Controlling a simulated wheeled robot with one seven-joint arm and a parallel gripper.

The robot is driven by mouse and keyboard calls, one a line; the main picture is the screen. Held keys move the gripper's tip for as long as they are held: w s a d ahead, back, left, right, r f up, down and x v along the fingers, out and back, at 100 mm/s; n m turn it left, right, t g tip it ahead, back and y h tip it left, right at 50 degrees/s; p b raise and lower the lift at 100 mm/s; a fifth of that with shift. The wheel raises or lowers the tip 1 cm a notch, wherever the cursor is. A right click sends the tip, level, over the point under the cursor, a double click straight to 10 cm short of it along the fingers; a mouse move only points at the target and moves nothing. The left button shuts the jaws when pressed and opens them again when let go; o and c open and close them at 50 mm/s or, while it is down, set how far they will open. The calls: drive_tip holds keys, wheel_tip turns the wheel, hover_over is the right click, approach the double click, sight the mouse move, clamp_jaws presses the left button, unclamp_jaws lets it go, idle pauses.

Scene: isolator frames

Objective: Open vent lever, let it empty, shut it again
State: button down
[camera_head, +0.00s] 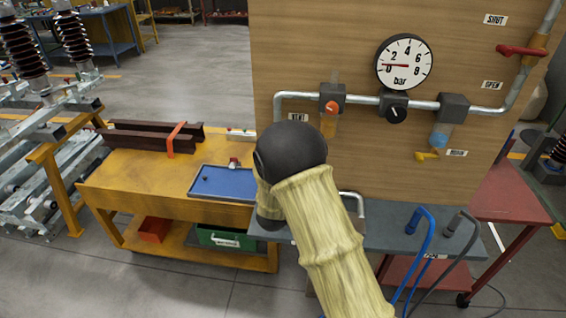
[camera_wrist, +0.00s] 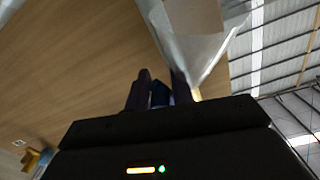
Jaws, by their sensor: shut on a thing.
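The vent valve (camera_head: 331,107), with an orange knob, sits on the pipe at the left of the wooden panel beside a partly covered label. My arm's dark joint covers the area below it and hides my gripper in the head view. A pale metal part rises just above the fingers. The pressure gauge (camera_head: 404,62) has its red needle close to 0.
A red lever (camera_head: 521,51) sits at the upper right between SHUT and OPEN labels. A yellow lever (camera_head: 427,156) hangs below the right-hand valve. A blue tray (camera_head: 215,184) lies on the yellow bench at left. Hoses (camera_head: 424,240) hang from the grey shelf below the panel.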

drive_tip(key=c, duration=1.4)
unclamp_jaws()
drive_tip(key=shift+d+r, duration=0.2)
drive_tip(key=shift+r, duration=0.05)
drive_tip(key=shift+o, duration=0.2)
drive_tip(key=shift+w+a+f, duration=0.1)
drive_tip(key=shift+a, duration=0.05)
drive_tip(key=shift+s+f, duration=0.1)
drive_tip(key=shift+s, duration=0.6)
drive_tip(key=s+a+b, duration=0.2)
drive_tip(key=s+b, duration=0.2)
drive_tip(key=s, duration=1.2)
drive_tip(key=shift+d, duration=0.15)
drive_tip(key=shift+c, duration=0.2)
